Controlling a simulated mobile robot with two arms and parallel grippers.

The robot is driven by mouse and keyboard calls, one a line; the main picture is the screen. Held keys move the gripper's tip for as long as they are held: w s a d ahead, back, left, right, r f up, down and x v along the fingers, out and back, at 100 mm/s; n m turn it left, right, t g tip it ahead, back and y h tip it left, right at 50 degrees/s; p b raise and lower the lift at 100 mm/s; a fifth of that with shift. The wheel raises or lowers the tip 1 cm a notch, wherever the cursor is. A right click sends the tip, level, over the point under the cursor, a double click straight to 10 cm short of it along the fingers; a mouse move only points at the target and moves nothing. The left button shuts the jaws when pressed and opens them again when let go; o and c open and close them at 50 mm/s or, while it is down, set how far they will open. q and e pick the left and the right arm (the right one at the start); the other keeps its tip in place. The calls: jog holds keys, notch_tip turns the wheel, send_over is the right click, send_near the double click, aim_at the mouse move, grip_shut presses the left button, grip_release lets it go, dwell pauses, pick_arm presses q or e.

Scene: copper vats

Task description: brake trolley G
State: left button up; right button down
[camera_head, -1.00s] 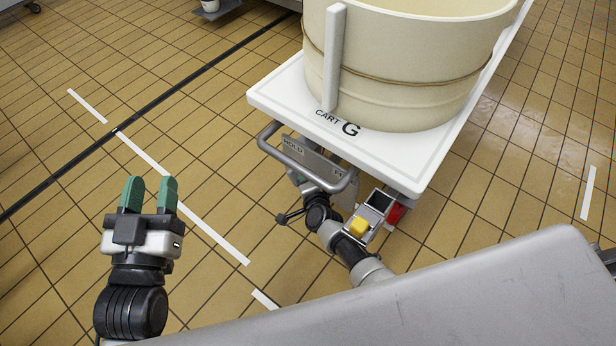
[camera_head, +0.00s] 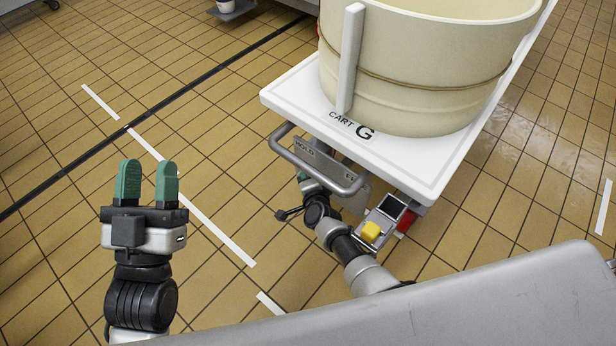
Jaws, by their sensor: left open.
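Trolley G is a white cart (camera_head: 415,180) marked "CART G" with a large cream vat (camera_head: 420,90) on it. A grey loop handle (camera_head: 318,163) juts from its near end. Behind the handle is a plate (camera_head: 322,160) lettered "HOLD" and partly hidden further text. My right gripper (camera_head: 308,184) is at the handle, its fingertips mostly hidden, so I cannot tell whether it grips. My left gripper (camera_head: 146,182) is open and empty above the floor, left of the trolley and apart from it.
A grey surface (camera_head: 420,300) fills the lower right. Tiled floor left of the trolley is clear, with white line marks (camera_head: 190,198).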

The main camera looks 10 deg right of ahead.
pick_arm(q)
jog(key=shift+w, duration=0.1)
pick_arm(e)
jog(key=shift+w+a+r, duration=0.15)
jog(key=shift+a+r, duration=0.05)
jog(key=shift+r, duration=0.1)
pick_arm(q)
jog(key=s+a+f+g+y+p, duration=0.2)
jog(key=a+f+g+y+p, duration=0.1)
jog(key=f+g, duration=1)
jog(key=shift+s+a+f+n+y+p, duration=0.2)
jog(key=shift+f+n+y+p, duration=0.15)
jog(key=shift+y+p, duration=0.55)
pick_arm(e)
jog(key=v, duration=1.1)
jog(key=shift+d+f, duration=0.2)
jog(key=shift+f, duration=0.1)
